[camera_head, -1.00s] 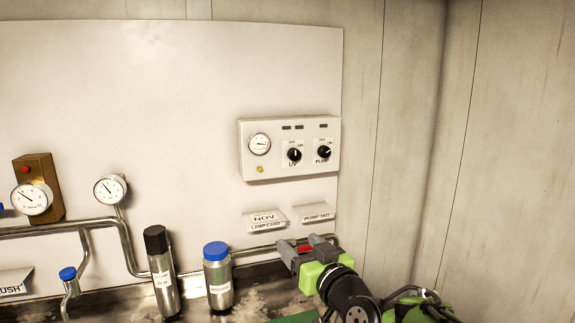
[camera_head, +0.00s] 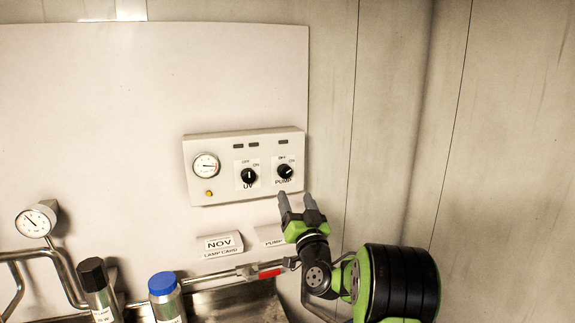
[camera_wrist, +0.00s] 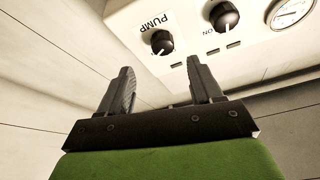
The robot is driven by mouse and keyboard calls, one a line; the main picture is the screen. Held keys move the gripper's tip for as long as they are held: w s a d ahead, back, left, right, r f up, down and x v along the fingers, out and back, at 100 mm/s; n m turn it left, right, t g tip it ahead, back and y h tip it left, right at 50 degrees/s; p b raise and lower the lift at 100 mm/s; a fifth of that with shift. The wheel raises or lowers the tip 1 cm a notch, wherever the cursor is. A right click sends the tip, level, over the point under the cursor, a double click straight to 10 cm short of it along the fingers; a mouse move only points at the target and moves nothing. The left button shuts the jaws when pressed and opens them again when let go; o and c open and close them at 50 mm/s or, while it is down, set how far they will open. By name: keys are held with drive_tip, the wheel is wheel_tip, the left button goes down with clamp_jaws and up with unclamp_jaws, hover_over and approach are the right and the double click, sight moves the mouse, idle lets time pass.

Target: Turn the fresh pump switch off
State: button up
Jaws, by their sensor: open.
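The pump switch (camera_head: 285,171) is a black rotary knob labelled PUMP at the right of a white control box (camera_head: 220,188) on the wall. Its pointer is turned toward the right, on the ON side. In the wrist view the pump knob (camera_wrist: 161,42) appears upside down, beyond and between my fingers. My gripper (camera_head: 299,203) is open and empty, just below the box's lower right edge and apart from the knob. It also shows in the wrist view (camera_wrist: 157,88).
The UV knob (camera_head: 248,176) is left of the pump knob, with a gauge (camera_head: 206,166) farther left. A pipe with a red handle (camera_head: 271,272) runs lower. The wall at right is bare.

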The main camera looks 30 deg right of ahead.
sight(286, 175)
drive_tip(key=p+x, duration=0.2)
drive_tip(key=x, duration=0.1)
drive_tip(key=p+x, duration=0.3)
drive_tip(key=x, duration=0.1)
drive_tip(key=shift+w+r+p, duration=0.25)
drive_tip(key=shift+r+p, duration=0.05)
drive_tip(key=shift+r, duration=0.05)
drive_tip(key=shift+w, duration=0.35)
drive_tip(key=c, duration=1.1)
drive_tip(key=shift+o, duration=0.2)
drive_tip(key=shift+f, duration=0.1)
